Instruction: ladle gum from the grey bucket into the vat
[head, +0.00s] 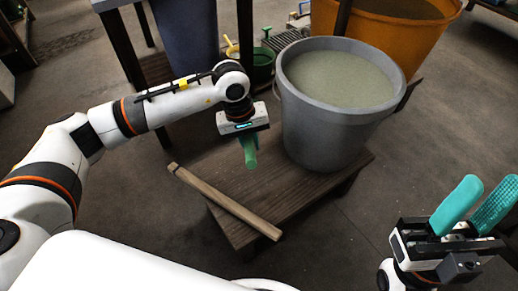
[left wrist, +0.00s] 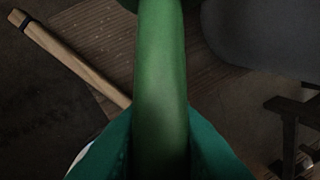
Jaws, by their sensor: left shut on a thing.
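The grey bucket (head: 310,125) stands upright on a low wooden platform, filled near its rim with pale grey-green gum (head: 340,80). An orange vat (head: 420,45) stands behind it at the upper right, with a brownish filling. My left gripper (head: 248,148) is left of the bucket, apart from it and pointing down. It is shut on a green handle, seen in the left wrist view (left wrist: 160,85) running away between the teal fingers. It looks like the ladle's handle, but its bowl is not clearly seen. My right gripper (head: 490,190) is open and empty at the lower right.
A wooden bar (head: 225,202) lies across the platform's (head: 240,225) left front edge. A small dark green pot (head: 262,62) with green and yellow handles stands behind my left gripper. A blue-grey bin (head: 185,40) is at the back left. Floor right of the platform is clear.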

